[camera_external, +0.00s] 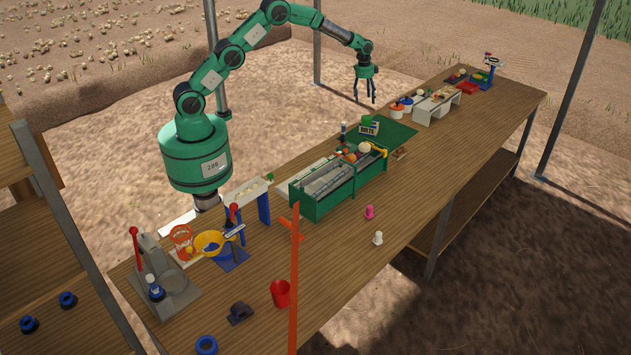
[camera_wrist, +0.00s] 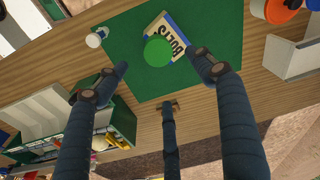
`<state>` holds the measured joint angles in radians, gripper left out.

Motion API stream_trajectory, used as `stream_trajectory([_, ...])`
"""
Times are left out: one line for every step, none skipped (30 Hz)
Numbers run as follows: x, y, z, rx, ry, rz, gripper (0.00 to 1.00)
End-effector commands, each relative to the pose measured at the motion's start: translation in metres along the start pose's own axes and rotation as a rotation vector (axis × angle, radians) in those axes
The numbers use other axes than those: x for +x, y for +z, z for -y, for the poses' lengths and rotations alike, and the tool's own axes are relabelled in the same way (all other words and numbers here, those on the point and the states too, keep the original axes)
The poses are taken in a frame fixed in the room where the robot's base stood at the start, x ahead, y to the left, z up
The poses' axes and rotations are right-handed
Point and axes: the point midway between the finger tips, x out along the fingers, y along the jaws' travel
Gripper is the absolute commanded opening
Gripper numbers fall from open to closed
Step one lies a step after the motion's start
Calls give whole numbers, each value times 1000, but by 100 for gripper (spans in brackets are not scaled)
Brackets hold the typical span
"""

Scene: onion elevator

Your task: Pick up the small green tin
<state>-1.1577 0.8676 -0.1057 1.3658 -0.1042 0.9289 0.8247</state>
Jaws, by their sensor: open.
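The small green tin (camera_wrist: 158,51) shows as a round green top in the wrist view, between my fingers and overlapping a box lettered BOLTS (camera_wrist: 178,45). The box lies at an angle on a green mat (camera_wrist: 215,20). In the external view the lettered box (camera_external: 368,129) stands on the mat (camera_external: 400,135), with green at its top; I cannot separate the tin clearly there. My gripper (camera_external: 364,100) hangs open and empty above the far side of the table, apart from the tin. In the wrist view its fingers (camera_wrist: 161,68) are spread around the tin.
A green bin unit (camera_external: 322,192) with vegetables stands to the left of the mat. A small white-topped bench (camera_external: 437,104) and round orange-and-white containers (camera_external: 397,107) stand to its right. A small white-topped bottle (camera_wrist: 95,40) is near the mat's edge. The front right of the table is mostly clear.

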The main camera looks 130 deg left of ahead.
Motion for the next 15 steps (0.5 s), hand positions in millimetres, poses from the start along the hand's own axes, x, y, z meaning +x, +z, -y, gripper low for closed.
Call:
stream_trajectory([0,0,0,0,0,0,69])
stream_trajectory([0,0,0,0,0,0,69])
stream_trajectory([0,0,0,0,0,0,69])
stream_trajectory([0,0,0,0,0,0,69])
stream_trajectory([0,0,0,0,0,0,69])
stream_trajectory([0,0,0,0,0,0,69])
stream_trajectory([0,0,0,0,0,0,69])
stream_trajectory([0,0,0,0,0,0,69])
stream_trajectory([1,0,0,0,0,0,69])
stream_trajectory([1,0,0,0,1,0,69])
stream_trajectory([2,0,0,0,1,1,69])
stream_trajectory([4,0,0,0,1,1,69])
stream_trajectory([6,0,-1,0,1,1,69])
stream_trajectory([9,0,-1,0,2,1,69])
stream_trajectory([13,0,-1,-1,2,2,69])
